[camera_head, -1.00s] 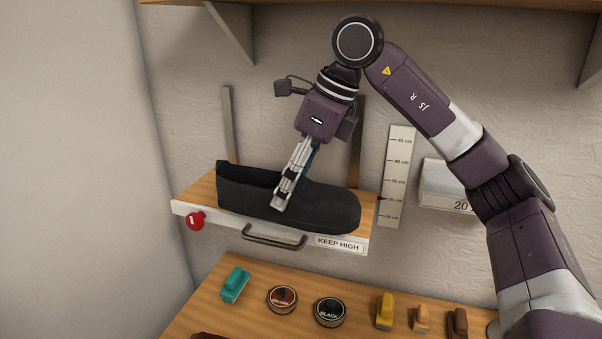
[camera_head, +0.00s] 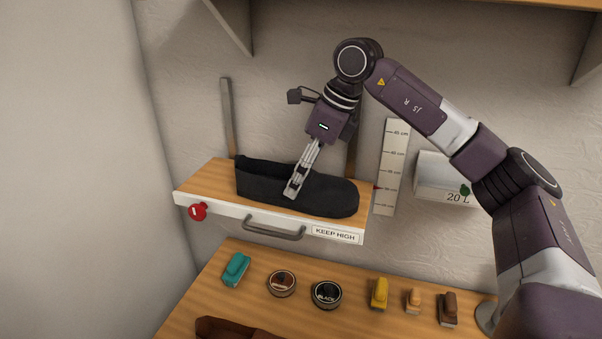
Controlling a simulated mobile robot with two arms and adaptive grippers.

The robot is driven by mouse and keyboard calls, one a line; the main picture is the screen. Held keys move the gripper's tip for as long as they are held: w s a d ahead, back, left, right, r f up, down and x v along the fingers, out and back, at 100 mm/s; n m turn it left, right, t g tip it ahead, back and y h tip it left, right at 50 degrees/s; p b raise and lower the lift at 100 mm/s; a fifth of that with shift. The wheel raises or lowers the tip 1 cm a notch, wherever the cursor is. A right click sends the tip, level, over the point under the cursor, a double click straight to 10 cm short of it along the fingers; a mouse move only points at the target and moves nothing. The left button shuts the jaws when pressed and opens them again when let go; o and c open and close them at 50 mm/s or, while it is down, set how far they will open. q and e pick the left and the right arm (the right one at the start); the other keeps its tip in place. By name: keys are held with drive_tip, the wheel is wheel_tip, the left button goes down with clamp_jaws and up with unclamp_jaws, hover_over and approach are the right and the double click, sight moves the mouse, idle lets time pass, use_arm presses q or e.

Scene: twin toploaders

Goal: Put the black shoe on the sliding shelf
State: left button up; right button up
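The black shoe (camera_head: 325,194) is over the wooden top of the sliding shelf (camera_head: 207,182), toe to the right. Its sole looks to be on or just above the board; I cannot tell which. My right gripper (camera_head: 292,191) reaches down from above, its fingers close together at the shoe's near side by the opening, and appears shut on the shoe. The fingers hide part of the shoe's side. The shelf has a white front with a grey handle (camera_head: 273,229), a red knob (camera_head: 197,211) and a "KEEP HIGH" label (camera_head: 336,235). My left gripper is not in view.
A brown item (camera_head: 235,328) lies at the front.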

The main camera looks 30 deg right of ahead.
sight(311, 177)
drive_tip(key=shift+f, duration=0.1)
drive_tip(key=o, duration=1.6)
drive_tip(key=shift+c, duration=0.2)
drive_tip(key=shift+r, duration=0.2)
drive_tip(key=b+v, duration=0.1)
drive_tip(key=v, duration=0.4)
drive_tip(key=shift+r+b, duration=0.1)
drive_tip(key=shift+b, duration=0.25)
drive_tip(key=s+d+b, duration=0.3)
drive_tip(key=s+d, duration=0.5)
drive_tip(key=s, duration=0.1)
